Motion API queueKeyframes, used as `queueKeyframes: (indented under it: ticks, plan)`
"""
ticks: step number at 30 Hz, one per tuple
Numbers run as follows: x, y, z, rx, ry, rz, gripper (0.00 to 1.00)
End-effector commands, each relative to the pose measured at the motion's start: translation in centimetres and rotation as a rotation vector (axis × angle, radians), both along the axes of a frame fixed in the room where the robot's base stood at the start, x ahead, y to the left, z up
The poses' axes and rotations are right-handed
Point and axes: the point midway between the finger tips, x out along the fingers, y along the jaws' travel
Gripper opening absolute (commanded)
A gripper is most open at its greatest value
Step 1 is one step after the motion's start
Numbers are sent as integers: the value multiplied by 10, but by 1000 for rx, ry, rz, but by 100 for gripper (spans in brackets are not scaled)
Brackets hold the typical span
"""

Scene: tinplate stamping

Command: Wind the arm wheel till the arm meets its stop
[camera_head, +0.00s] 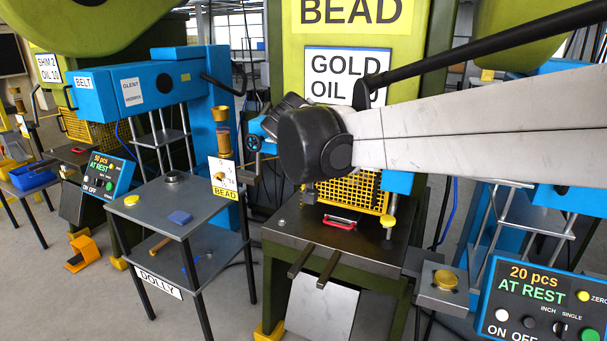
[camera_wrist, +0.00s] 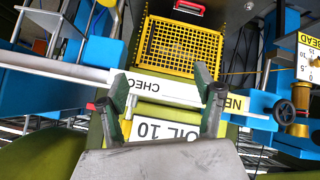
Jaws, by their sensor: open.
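A small dark spoked handwheel (camera_head: 255,142), likely the arm wheel, sits on a blue bracket beside the gold machine, left of my wrist. It also shows at the right of the wrist view (camera_wrist: 285,112), beside a brass cylinder (camera_wrist: 298,130). My gripper (camera_wrist: 166,92) is open, its two dark fingers spread wide with nothing held between them. It is apart from the wheel, which lies to the right of the fingers in the wrist view. In the head view my dark wrist hides most of the gripper. I cannot make out the arm's stop.
A yellow mesh guard (camera_head: 348,190) and a red-handled item (camera_head: 340,222) are at the gold machine's bed. A control box reading 20 pcs (camera_head: 540,300) stands front right.

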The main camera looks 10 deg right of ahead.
Motion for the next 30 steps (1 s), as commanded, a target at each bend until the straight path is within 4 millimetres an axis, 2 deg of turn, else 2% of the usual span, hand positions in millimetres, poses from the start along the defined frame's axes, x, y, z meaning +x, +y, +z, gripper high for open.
queueKeyframes:
  ticks: [7,17,20,23,26,30]
  plan:
    - [-19,-10,-5,21,26,15,65]
    - [-21,-11,-5,23,29,19,65]
    - [-20,-10,-5,21,28,19,55]
    - [-12,-4,-3,-1,21,25,54]
    - [6,11,0,-50,3,37,54]
    - [39,44,4,-152,-44,60,54]
